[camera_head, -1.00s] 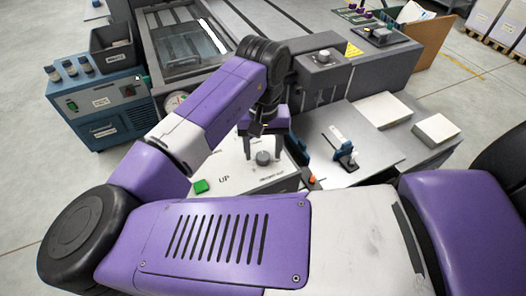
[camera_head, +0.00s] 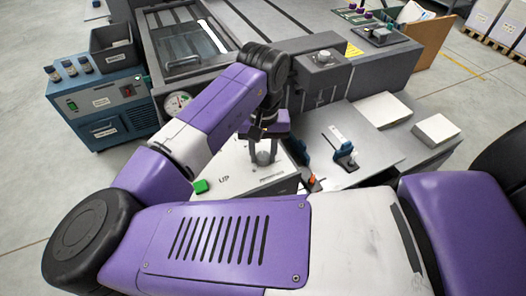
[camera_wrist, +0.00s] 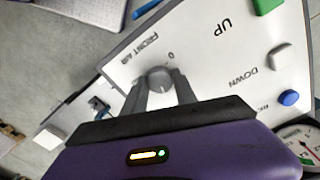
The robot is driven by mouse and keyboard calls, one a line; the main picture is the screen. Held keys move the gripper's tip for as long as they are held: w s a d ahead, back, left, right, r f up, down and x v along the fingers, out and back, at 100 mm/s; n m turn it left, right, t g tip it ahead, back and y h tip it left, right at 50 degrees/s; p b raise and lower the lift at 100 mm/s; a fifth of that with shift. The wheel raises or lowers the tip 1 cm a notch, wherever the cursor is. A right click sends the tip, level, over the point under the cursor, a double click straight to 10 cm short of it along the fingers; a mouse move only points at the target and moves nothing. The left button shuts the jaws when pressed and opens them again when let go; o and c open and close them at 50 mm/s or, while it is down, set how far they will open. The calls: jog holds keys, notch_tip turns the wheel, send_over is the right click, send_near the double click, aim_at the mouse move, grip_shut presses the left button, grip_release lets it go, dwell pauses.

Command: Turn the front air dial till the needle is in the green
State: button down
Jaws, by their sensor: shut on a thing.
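The front air dial (camera_wrist: 158,80) is a small grey round knob on a white panel (camera_wrist: 205,65), beside the printed words "FRONT AIR". My gripper (camera_wrist: 160,88) is shut on this dial, with a finger on each side of it. In the head view my gripper (camera_head: 263,158) reaches down to the panel, and its fingers partly cover the dial. A round gauge with green and red on its face (camera_head: 177,104) shows left of my arm. The gauge also shows cut off at the lower right of the wrist view (camera_wrist: 306,142); I cannot tell surely where its needle points.
A green button (camera_head: 201,187) sits on the panel's left, and a blue button (camera_wrist: 289,97) shows by the "DOWN" label. A blue clamp-like part (camera_head: 345,155) and white blocks (camera_head: 434,128) are to the right. A blue cabinet (camera_head: 100,105) stands at the left.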

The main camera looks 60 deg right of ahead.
jog(key=m, duration=0.4)
jog(key=shift+p, duration=0.4)
jog(key=shift+m, duration=2.2)
jog(key=c, duration=1)
grip_release()
jog(key=shift+r, duration=0.1)
